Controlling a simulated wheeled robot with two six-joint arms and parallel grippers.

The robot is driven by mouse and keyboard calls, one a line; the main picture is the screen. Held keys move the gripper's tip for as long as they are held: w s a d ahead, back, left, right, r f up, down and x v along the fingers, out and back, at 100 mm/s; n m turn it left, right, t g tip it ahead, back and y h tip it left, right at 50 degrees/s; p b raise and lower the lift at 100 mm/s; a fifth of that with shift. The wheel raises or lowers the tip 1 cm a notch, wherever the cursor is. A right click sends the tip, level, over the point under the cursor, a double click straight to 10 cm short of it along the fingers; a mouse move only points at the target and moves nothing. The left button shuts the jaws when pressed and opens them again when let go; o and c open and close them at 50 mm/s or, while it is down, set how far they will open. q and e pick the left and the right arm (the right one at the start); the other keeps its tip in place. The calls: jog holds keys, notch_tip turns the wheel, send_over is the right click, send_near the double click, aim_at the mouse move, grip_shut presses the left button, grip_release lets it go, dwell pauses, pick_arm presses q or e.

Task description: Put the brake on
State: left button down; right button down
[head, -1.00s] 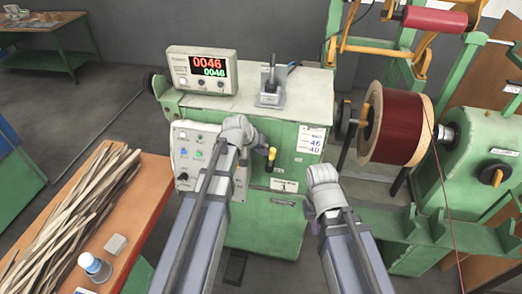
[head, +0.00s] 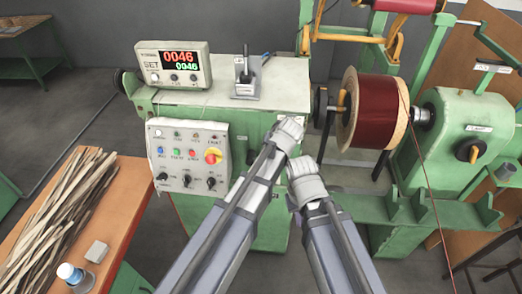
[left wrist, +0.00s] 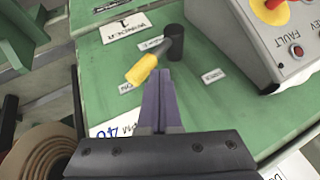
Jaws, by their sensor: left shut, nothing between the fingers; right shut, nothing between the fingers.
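A lever with a yellow grip (left wrist: 142,69) and a black pivot (left wrist: 175,42) is on the green machine front in the left wrist view. Small labels stand around it, most too small to read. My left gripper (left wrist: 158,76) is shut and empty, its fingertips beside the yellow grip; I cannot tell whether they touch. In the head view the left gripper (head: 289,130) is in front of the machine, and the lever is hidden behind that arm. My right gripper (head: 302,172) is shut and empty, close to the right of the left one.
A control panel (head: 188,155) with a red-and-yellow knob is left of the lever. A counter display (head: 174,66) and a black upright lever (head: 246,72) are on the machine top. A dark red coil (head: 375,112) is at right. A wooden table (head: 118,210) with strips is at left.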

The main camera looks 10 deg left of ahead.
pick_arm(q)
jog(key=shift+s+d+f+b, duration=0.1)
jog(key=shift+d+f+b, duration=0.25)
jog(key=shift+d+f, duration=0.15)
pick_arm(e)
jog(key=shift+s+d+f, duration=0.1)
jog(key=shift+d+f, duration=0.05)
jog(key=shift+f, duration=0.25)
pick_arm(q)
jog(key=shift+s+d, duration=0.1)
jog(key=shift+r, duration=0.15)
pick_arm(e)
jog(key=shift+r, duration=0.1)
